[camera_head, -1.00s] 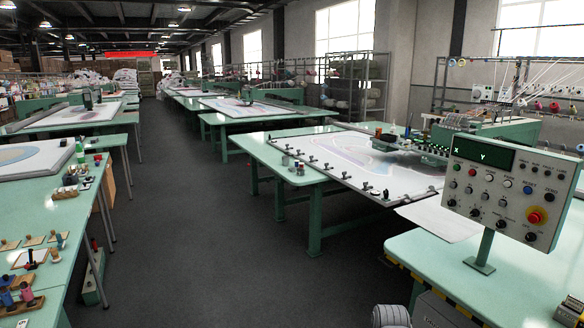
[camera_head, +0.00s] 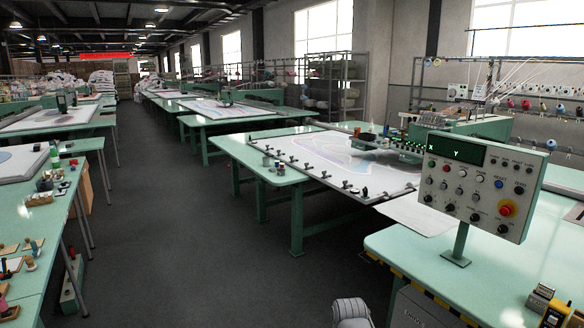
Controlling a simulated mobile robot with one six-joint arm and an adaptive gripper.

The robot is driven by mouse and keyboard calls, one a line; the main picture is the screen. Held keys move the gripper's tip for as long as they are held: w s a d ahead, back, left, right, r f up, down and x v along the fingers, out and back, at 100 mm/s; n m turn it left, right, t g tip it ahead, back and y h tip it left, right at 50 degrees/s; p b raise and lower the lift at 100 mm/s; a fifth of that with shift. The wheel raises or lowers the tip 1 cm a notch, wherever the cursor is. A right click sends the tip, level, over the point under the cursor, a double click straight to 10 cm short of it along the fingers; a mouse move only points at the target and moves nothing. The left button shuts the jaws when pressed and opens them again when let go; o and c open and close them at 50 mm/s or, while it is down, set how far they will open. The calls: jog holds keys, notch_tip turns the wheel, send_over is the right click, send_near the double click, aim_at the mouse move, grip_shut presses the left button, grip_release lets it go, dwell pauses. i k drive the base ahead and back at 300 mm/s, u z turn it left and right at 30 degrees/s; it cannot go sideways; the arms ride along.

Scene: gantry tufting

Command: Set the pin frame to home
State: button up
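The pin frame (camera_head: 349,196) is a pale flat frame edged with dark clamps, lying on a green table in the middle distance. It holds a white cloth with a coloured curved pattern. A control panel (camera_head: 478,191) stands on a green post on the near right table. Its dark display (camera_head: 456,150) shows green X and Y letters.
The near right table (camera_head: 490,262) has a yellow-black striped edge and small objects at its corner. A green table (camera_head: 30,230) with spools and small tools runs along the left. A dark, clear floor aisle (camera_head: 170,220) lies between the tables.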

aim_at(382, 173)
jog(key=u, duration=0.15)
jog(key=i, duration=1.3)
jog(key=u, duration=0.4)
jog(key=i, duration=3.9)
jog(key=z, duration=0.3)
